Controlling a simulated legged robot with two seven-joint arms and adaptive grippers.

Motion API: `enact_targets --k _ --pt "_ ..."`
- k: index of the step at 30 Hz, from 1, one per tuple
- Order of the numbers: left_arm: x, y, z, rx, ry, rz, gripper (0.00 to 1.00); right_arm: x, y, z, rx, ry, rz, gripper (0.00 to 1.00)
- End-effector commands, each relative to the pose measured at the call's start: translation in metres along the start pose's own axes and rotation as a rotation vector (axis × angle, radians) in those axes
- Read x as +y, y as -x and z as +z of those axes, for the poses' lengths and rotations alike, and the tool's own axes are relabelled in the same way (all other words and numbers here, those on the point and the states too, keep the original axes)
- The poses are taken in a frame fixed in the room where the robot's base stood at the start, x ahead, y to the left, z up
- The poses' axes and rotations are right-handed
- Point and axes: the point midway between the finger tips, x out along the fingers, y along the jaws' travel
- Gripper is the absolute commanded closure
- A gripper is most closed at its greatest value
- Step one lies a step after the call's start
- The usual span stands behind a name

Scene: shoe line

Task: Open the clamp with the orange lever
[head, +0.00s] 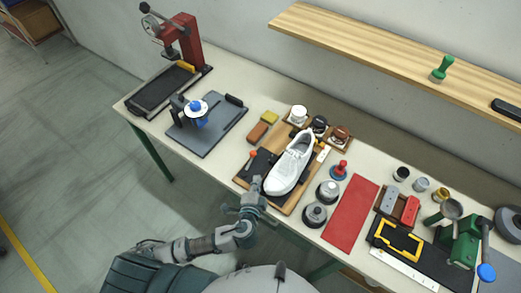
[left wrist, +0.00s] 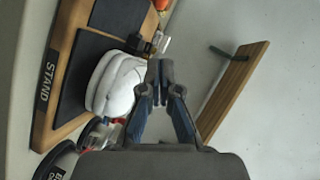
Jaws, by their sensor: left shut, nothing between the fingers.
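The orange lever (head: 253,154) of the clamp shows at the left side of the wooden stand (head: 240,180), beside a dark pad. The clamp itself is small and partly hidden, and I cannot tell its exact position. A white shoe (head: 292,165) lies on the stand, and it also shows in the left wrist view (left wrist: 115,85). My left gripper (head: 256,183) is shut and empty, just in front of the stand's near left edge, apart from the lever. In the left wrist view its fingertips (left wrist: 160,72) meet in front of the shoe. An orange part (left wrist: 160,4) shows at the top there. My right gripper is out of view.
Round dark pots (head: 315,214) stand right of the stand, near a red mat (head: 350,208). Sponge blocks (head: 257,132) lie behind it to the left. A grey board (head: 225,135) with a blue-topped tool is further left. A wooden shelf (head: 370,50) hangs above the bench.

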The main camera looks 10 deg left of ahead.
Motion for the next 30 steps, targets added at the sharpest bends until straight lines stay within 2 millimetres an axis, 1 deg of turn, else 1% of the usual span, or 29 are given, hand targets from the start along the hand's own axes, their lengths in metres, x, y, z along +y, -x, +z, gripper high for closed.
enact_targets --k 8,11,13,17,21,26,27,30 --pt "0.001 -0.002 0.000 -0.001 0.000 0.002 1.00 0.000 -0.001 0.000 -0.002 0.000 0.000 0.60" --pt "0.001 -0.007 0.000 -0.001 0.000 0.001 1.00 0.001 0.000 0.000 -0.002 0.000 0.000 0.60" --pt "0.000 -0.014 0.000 -0.001 -0.002 0.000 1.00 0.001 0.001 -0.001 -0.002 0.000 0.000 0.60" --pt "-0.001 -0.036 0.000 -0.003 -0.002 -0.001 1.00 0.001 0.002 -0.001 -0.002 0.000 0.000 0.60" --pt "-0.001 -0.067 0.000 -0.002 -0.003 -0.001 1.00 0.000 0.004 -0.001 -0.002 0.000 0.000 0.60" --pt "0.000 -0.100 0.000 -0.003 -0.001 0.000 1.00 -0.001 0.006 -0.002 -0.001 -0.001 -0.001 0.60" --pt "0.000 -0.107 0.002 -0.003 -0.002 0.001 1.00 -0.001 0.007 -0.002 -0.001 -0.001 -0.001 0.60" --pt "0.001 -0.116 0.015 -0.003 -0.004 0.002 1.00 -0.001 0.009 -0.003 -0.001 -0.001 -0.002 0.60"
